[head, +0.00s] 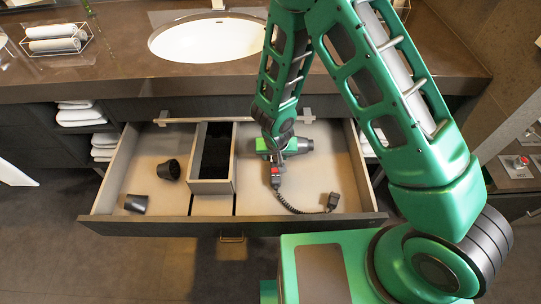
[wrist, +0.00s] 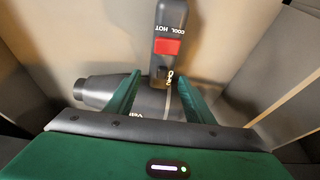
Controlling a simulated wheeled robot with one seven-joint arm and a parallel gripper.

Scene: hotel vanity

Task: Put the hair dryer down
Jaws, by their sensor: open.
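The dark grey hair dryer (head: 304,145) lies in the right part of the open drawer (head: 345,185), with its barrel crosswise and its handle toward the drawer front. Its coiled cord and plug reach to the right. My gripper (head: 271,152) is down in the drawer at the dryer. In the wrist view my gripper (wrist: 160,95) is open, with one green finger on each side of the dryer's barrel (wrist: 95,92) near the handle. The handle with its red switch shows above. The fingertips' contact with the dryer cannot be made out.
A divider box (head: 212,187) stands left of the dryer in the drawer. Two dark nozzle-like pieces (head: 169,169) lie farther left. The counter with a sink (head: 207,38) overhangs the drawer's back. Folded towels (head: 80,115) sit on side shelves. Drawer floor right of the dryer is mostly clear.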

